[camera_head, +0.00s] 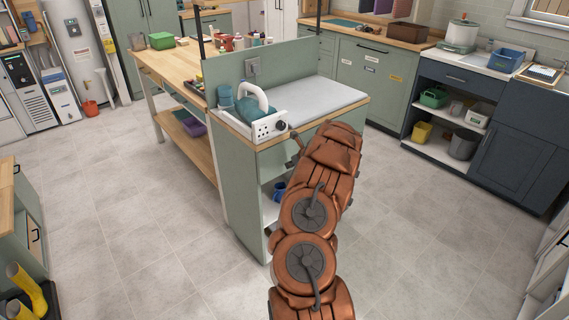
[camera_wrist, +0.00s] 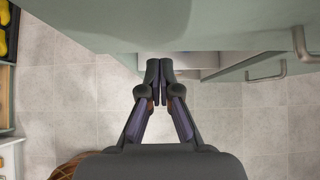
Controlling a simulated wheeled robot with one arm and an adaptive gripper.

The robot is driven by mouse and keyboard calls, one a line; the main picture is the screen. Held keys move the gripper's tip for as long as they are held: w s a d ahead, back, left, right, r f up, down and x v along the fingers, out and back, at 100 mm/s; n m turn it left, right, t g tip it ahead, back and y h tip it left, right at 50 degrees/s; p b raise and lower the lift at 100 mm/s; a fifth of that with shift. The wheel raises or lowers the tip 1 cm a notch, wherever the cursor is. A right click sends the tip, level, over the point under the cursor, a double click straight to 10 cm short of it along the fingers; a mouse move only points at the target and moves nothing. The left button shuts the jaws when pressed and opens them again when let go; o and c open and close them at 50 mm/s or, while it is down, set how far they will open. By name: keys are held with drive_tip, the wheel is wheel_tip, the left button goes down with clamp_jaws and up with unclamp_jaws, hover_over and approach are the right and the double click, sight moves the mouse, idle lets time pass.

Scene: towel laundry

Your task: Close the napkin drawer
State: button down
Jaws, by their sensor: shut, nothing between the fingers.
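My gripper (camera_wrist: 160,68) is shut and empty in the wrist view, with its fingertips beside the lower edge of a green cabinet front (camera_wrist: 130,25). I cannot tell whether they touch it. In the head view the gripper is hidden behind my own copper-coloured arm, which reaches to the green cabinet (camera_head: 245,185) with the grey top. In the wrist view a green panel (camera_wrist: 225,66) with a metal handle (camera_wrist: 265,74) stands out beside a pale gap. A second handle (camera_wrist: 303,44) is at the right. Which front is the napkin drawer, and how far it is open, cannot be told.
A wooden worktable (camera_head: 165,67) adjoins behind. Yellow boots (camera_head: 28,290) stand at the lower left. The grey tiled floor (camera_head: 110,200) is clear on both sides.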

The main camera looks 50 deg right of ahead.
drive_tip(key=b+v, duration=0.1)
drive_tip(key=v, duration=0.9)
drive_tip(key=shift+s+d, duration=0.2)
drive_tip(key=shift+s, duration=0.15)
